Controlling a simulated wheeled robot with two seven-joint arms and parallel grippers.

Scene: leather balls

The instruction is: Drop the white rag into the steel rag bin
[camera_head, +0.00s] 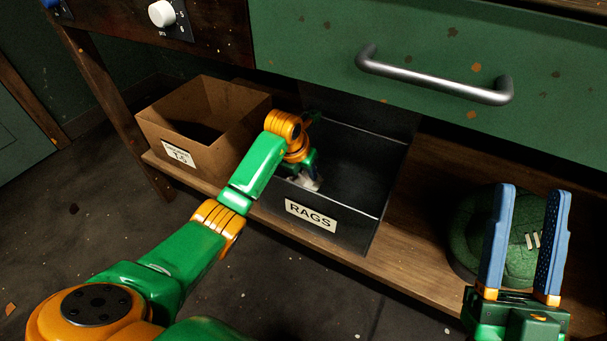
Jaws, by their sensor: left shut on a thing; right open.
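The steel rag bin (368,207) is dark, open-topped and labelled RAGS, and it sits on the low wooden shelf. My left arm reaches into its left side. My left gripper (309,178) is low inside the bin's opening, mostly hidden by its own wrist. It is shut on the white rag (306,183), of which only a small pale part shows at the gripper's tip, just behind the bin's front wall. I cannot tell whether the rag touches the bin. My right gripper (524,241) is open and empty at the right, in front of a green ball.
A cardboard box (213,150) with a label stands left of the bin on the shelf (408,257). The green leather ball (476,232) rests on the shelf at the right. A green drawer (430,30) with a steel handle (435,80) overhangs the shelf.

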